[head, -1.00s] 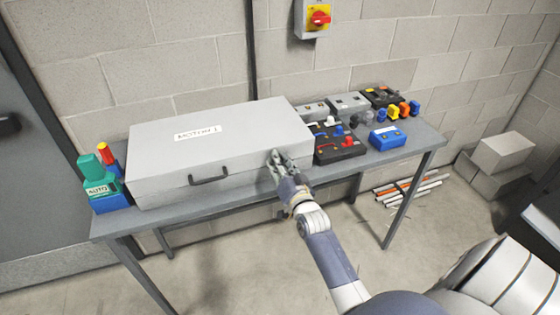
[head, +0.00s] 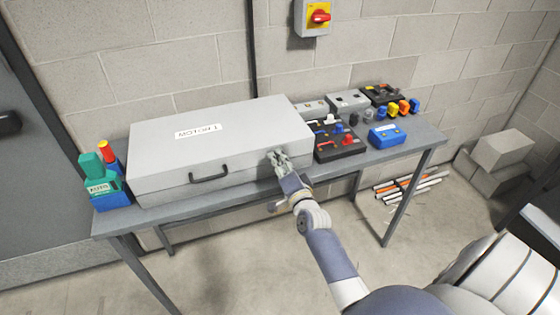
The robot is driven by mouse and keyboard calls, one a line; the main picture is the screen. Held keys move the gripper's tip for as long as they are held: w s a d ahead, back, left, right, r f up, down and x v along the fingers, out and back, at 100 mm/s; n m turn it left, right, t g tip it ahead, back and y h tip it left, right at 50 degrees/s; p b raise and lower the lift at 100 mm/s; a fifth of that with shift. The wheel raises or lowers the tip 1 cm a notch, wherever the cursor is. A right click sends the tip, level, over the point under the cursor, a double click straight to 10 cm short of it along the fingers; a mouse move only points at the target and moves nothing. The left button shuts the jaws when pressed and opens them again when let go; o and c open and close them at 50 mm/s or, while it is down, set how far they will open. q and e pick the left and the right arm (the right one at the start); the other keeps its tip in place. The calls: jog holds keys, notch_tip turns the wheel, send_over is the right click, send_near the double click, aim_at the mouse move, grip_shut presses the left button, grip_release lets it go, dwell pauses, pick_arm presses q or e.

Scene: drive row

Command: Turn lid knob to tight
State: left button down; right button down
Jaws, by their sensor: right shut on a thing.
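A large grey box (head: 165,147) with a closed lid, a dark handle and a printed label lies on the table. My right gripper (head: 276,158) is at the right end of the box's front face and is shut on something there. The lid knob is not visible; the fingers cover that spot, so I cannot tell its position. My left gripper is not in view.
The grey table (head: 235,197) carries a green and blue device (head: 105,185) at left, and dark terminal blocks (head: 338,146) and a blue block (head: 387,136) at right. A red and yellow switch (head: 318,16) is on the wall. Pipes (head: 407,186) lie on the floor.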

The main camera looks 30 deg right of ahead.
jog(key=shift+d+r, duration=0.1)
dwell(0.3)
jog(key=c, duration=1.3)
grip_release()
jog(key=shift+c, duration=0.2)
jog(key=v, duration=1.2)
